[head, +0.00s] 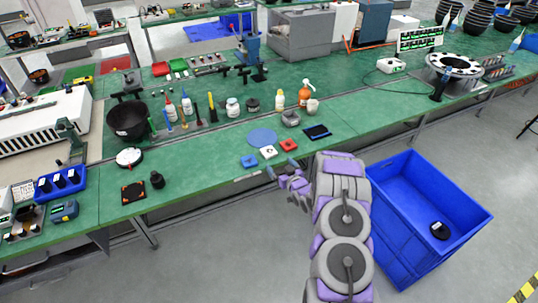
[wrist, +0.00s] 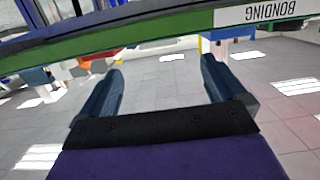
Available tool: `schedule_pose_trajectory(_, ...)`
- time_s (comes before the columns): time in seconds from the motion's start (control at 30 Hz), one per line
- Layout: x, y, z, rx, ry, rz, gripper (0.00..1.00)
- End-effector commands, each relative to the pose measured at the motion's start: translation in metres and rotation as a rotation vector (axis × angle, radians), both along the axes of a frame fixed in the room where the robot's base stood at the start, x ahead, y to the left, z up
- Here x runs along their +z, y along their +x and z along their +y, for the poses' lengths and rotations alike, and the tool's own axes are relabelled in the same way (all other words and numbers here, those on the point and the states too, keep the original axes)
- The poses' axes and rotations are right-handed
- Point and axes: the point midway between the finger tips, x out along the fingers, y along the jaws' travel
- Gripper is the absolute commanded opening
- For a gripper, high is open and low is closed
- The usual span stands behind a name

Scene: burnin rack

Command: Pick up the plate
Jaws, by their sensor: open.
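A flat round blue disc (head: 262,137), which looks like the plate, lies on the green table (head: 215,160) near its front edge. Small blue (head: 249,161), white (head: 268,152) and red (head: 288,145) square pieces lie just in front of it. My gripper (head: 281,168) is at the table's front edge, nearer to me than these pieces and apart from the disc. In the wrist view my gripper (wrist: 161,68) has its two dark fingers spread with nothing between them. That view shows the table edge with a BONDING label (wrist: 265,12), upside down, and floor; the disc is not seen there.
A black-blue tray (head: 317,132), a grey part (head: 290,118) and an orange spray bottle (head: 305,94) stand beyond and right of the disc. A large blue crate (head: 400,225) stands on the floor at right. The table left of the disc is fairly clear.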

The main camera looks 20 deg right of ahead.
Motion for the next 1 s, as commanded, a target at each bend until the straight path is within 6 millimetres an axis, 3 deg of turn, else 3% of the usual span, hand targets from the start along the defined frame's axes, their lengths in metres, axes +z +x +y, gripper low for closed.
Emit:
schedule_pose_trajectory(0.2,-0.005,0.033,0.002,0.002,-0.003,-0.001,0.97)
schedule_pose_trajectory(0.57,-0.008,0.051,0.001,0.001,-0.001,0.001,0.97)
schedule_pose_trajectory(1.0,-0.014,0.096,-0.001,0.001,-0.002,-0.002,0.97)
